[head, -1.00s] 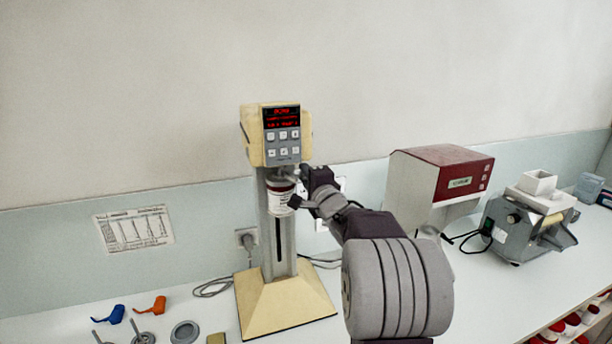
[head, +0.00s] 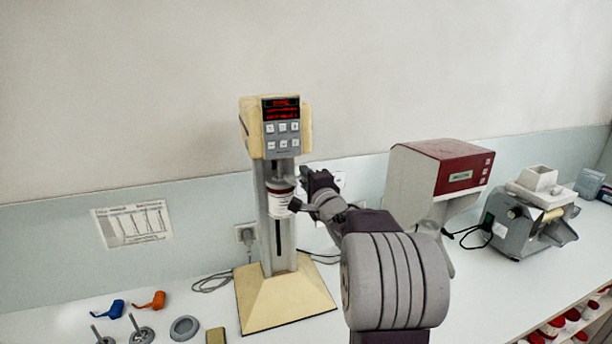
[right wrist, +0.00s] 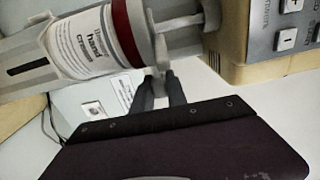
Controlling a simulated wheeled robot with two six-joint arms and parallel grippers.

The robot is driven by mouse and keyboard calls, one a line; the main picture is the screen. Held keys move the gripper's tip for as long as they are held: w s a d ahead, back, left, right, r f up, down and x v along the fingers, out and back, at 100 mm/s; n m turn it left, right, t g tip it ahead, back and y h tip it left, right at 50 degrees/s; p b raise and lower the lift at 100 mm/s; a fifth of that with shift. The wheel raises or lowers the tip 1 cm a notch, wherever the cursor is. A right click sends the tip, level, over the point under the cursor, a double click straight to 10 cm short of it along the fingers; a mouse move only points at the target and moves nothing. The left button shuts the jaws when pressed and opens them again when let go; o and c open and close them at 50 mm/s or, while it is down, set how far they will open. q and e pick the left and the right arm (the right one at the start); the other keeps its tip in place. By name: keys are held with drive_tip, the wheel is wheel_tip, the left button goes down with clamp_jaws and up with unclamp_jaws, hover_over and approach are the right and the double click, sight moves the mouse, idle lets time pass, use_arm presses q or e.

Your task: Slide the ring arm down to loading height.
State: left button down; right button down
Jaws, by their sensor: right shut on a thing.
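The cream mill (head: 254,128) stands on a yellow base with a red display and a slotted grey column (head: 285,240). A white jar (head: 281,196) with a dark red band is held upright in front of the column, below the mill head. It also shows close up in the right wrist view (right wrist: 90,45), with its label readable. My right gripper (head: 300,192) is beside the jar, on its right. In the right wrist view its fingers (right wrist: 160,88) are closed on the pale ring arm (right wrist: 160,52) by the jar's red end. My left gripper is not in view.
A red-topped machine (head: 432,180) and a grey roller mill (head: 530,215) stand to the right. Blue (head: 108,309) and orange (head: 150,300) scoop-like pieces, metal stirrers (head: 142,334) and a round grey disc (head: 184,328) lie at front left. A cable runs behind the base.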

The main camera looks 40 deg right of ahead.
drive_tip(key=c, duration=1.3)
unclamp_jaws()
drive_tip(key=shift+s+a, duration=0.1)
drive_tip(key=shift+s, duration=0.25)
drive_tip(key=b+v, duration=0.1)
drive_tip(key=v, duration=0.7)
drive_tip(key=shift+s+a, duration=0.1)
drive_tip(key=shift+s, duration=0.05)
